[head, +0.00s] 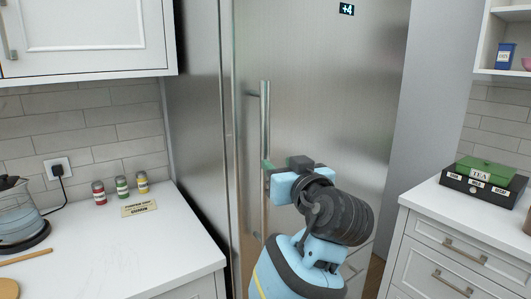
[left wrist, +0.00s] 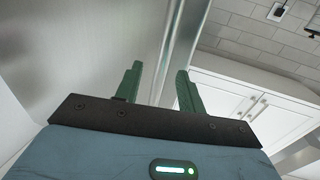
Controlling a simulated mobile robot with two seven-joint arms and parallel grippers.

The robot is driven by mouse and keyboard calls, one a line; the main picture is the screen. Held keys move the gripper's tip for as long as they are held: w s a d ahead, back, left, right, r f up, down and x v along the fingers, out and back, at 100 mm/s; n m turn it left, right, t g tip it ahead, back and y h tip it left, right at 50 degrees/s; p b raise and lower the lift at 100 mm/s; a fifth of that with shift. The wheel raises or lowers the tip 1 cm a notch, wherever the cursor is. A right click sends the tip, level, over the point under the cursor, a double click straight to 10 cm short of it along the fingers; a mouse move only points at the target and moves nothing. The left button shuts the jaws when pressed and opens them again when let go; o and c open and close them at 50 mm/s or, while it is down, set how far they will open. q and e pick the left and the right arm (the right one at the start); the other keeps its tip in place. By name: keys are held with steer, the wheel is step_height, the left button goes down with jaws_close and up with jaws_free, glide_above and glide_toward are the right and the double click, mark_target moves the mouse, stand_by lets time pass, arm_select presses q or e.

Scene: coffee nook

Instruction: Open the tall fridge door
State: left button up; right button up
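The tall fridge door (head: 330,90) is a brushed steel panel, upright in the middle of the head view. It looks closed. Its long vertical bar handle (head: 265,110) is near the door's left edge. My left gripper (head: 268,166) is at the handle's middle height, and my arm hides part of the lower door. In the left wrist view, the two green fingers of my left gripper (left wrist: 159,68) are spread apart. The handle bar (left wrist: 185,45) runs between them, with room showing beside it. Contact cannot be made out. My right gripper is not in view.
A white counter (head: 150,245) stands left of the fridge with a kettle (head: 18,215) and several small jars (head: 122,188). A drawer counter (head: 455,225) with a tea box (head: 482,180) stands to the right. White wall cupboards (head: 90,35) hang at upper left.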

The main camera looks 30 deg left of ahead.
mark_target(267, 152)
arm_select(q)
steer(key=shift+n, duration=0.3)
steer(key=shift+s+r+p+x, duration=0.1)
steer(key=shift+r+x, duration=0.1)
steer(key=shift+x, duration=1.1)
steer(key=shift+s+r+p+x, duration=0.1)
steer(key=shift+r+p+x, duration=0.1)
steer(key=shift+x, duration=1.1)
steer(key=shift+s+r+p+x, duration=0.1)
steer(key=shift+r+x, duration=0.05)
steer(key=shift+x, duration=1.1)
steer(key=shift+a, duration=0.2)
jaws_close()
